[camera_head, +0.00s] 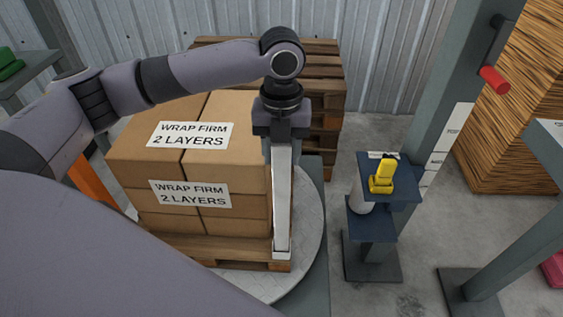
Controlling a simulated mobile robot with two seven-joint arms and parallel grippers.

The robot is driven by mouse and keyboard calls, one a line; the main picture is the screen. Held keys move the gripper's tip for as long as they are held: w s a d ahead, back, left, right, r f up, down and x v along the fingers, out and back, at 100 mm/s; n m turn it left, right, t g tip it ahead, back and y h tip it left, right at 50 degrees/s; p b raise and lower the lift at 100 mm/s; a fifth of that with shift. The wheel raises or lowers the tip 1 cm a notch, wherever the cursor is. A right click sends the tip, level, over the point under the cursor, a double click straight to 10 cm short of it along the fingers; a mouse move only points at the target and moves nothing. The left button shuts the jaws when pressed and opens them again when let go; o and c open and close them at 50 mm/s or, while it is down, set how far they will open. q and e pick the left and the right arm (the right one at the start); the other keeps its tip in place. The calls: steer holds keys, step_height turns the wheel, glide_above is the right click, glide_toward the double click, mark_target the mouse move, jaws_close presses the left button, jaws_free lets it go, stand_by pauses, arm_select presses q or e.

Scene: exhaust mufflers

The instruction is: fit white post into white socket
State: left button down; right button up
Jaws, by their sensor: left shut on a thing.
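My left gripper (281,130) points down in front of the right side of the box stack. It is shut on the upper end of a long white post (282,205). The post hangs upright, and its lower end overlaps the pallet's right front corner in the picture; I cannot tell whether it touches anything there. I cannot make out a white socket with certainty. My right gripper is not in view.
Cartons (145,155) labelled "WRAP FIRM 2 LAYERS" stand on a pallet on a round turntable (308,230). To the right, a navy stand (372,227) holds a yellow object (382,176), beside a grey column (440,95) with a red handle (495,79). Empty pallets (325,75) stand behind.

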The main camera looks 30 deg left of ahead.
arm_select(q)
step_height(320, 180, down, 3)
steer(key=shift+f, duration=0.2)
steer(key=c, duration=0.6)
jaws_free()
steer(key=shift+f, duration=0.1)
steer(key=shift+o, duration=0.2)
step_height(320, 180, up, 12)
steer(key=shift+r, duration=0.15)
steer(key=shift+s, duration=0.1)
